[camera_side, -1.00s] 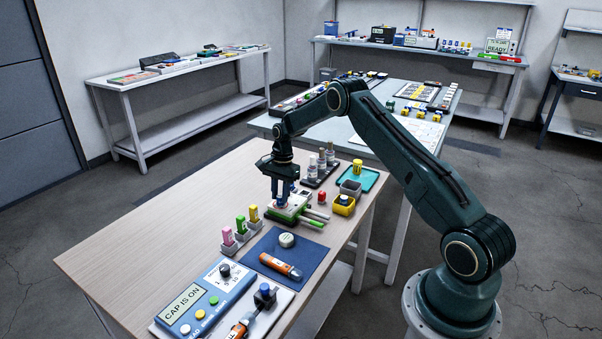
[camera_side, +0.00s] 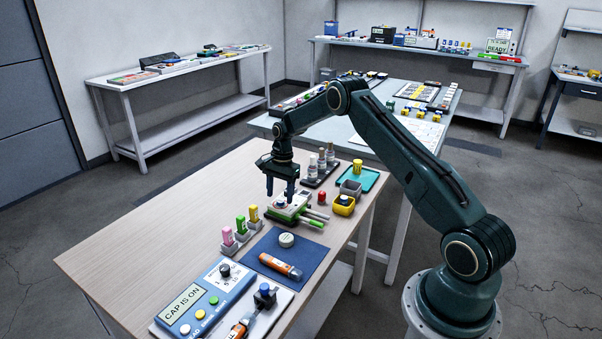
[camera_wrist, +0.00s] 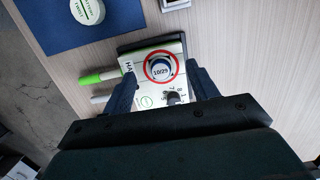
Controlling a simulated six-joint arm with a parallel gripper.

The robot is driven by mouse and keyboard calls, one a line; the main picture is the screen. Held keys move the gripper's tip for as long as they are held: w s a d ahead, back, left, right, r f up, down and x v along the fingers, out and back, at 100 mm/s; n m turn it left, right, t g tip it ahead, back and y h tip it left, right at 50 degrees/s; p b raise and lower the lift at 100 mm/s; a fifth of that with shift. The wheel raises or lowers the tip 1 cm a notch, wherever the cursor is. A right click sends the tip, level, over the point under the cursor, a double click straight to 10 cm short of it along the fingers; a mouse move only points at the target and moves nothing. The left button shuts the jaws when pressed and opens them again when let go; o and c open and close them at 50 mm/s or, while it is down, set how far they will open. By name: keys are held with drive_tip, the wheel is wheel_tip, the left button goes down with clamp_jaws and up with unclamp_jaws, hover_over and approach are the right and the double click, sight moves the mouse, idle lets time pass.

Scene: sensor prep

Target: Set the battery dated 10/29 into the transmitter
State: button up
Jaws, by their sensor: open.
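A round battery marked 10/29 (camera_wrist: 161,71) sits inside a red ring on a white device with a dark border (camera_wrist: 143,53). The device also stands on the wooden bench in the side view (camera_side: 293,212). My gripper (camera_wrist: 161,80) is open and empty, with one finger on each side of the battery and apart from it. In the side view my gripper (camera_side: 280,196) hangs just above the device. A white disc with lettering (camera_wrist: 88,10) lies on the blue mat; I cannot tell whether the disc or the device is the transmitter.
The blue mat (camera_side: 262,246) also holds an orange-and-white pen (camera_side: 281,266). Colored pieces in grey holders (camera_side: 241,236) stand left of the device. A yellow box (camera_side: 343,206) and vials (camera_side: 322,163) stand near it.

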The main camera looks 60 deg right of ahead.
drive_tip(key=shift+r, duration=0.6)
idle(0.4)
wheel_tip(320, 180, up, 6)
drive_tip(key=shift+f, duration=0.1)
idle(0.9)
idle(0.4)
drive_tip(key=s+a+r+n+t+h, duration=0.1)
drive_tip(key=s+a+r+n, duration=0.3)
drive_tip(key=s+a+r, duration=0.55)
drive_tip(key=s+a+r+n+t+h, duration=0.15)
drive_tip(key=a+r+n, duration=0.4)
drive_tip(key=r, duration=0.85)
drive_tip(key=s+a+n+t, duration=0.1)
drive_tip(key=s+a+n, duration=0.3)
drive_tip(key=s, duration=0.8)
drive_tip(key=s+a+n+t, duration=0.2)
drive_tip(key=s+a+n, duration=0.2)
drive_tip(key=s, duration=0.9)
drive_tip(key=shift+a+r+y, duration=0.2)
drive_tip(key=shift+a+y, duration=0.15)
drive_tip(key=shift+a, duration=0.2)
